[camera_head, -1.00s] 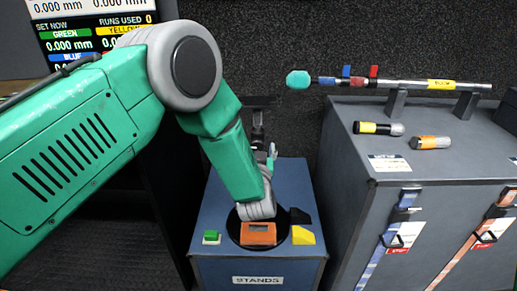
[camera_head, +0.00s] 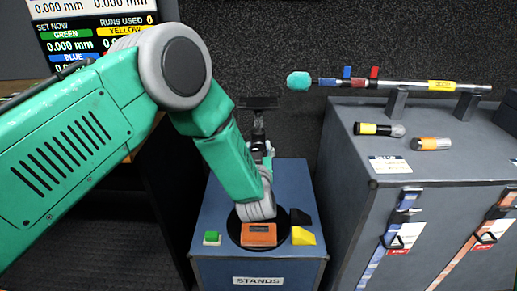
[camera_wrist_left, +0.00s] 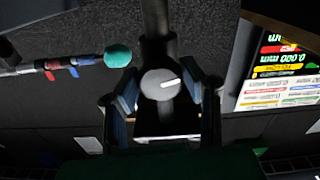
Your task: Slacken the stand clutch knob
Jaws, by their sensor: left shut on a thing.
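The clutch knob (camera_wrist_left: 160,84) is a round grey disc with a white line across its right half, on a dark upright stand (camera_wrist_left: 156,28) in the left wrist view. My left gripper (camera_wrist_left: 161,91) has a finger on each side of the knob and is shut on it. In the head view the stand (camera_head: 258,125) rises behind my green left arm. That arm hides the knob and most of the left gripper (camera_head: 267,152) there. My right gripper is not in view.
The blue STANDS case (camera_head: 216,266) carries a black round base, an orange block (camera_head: 259,234), a green block (camera_head: 212,238) and a yellow block (camera_head: 303,236). A grey cabinet (camera_head: 345,150) on the right holds a pole (camera_head: 410,83) with a teal ball end (camera_head: 299,82).

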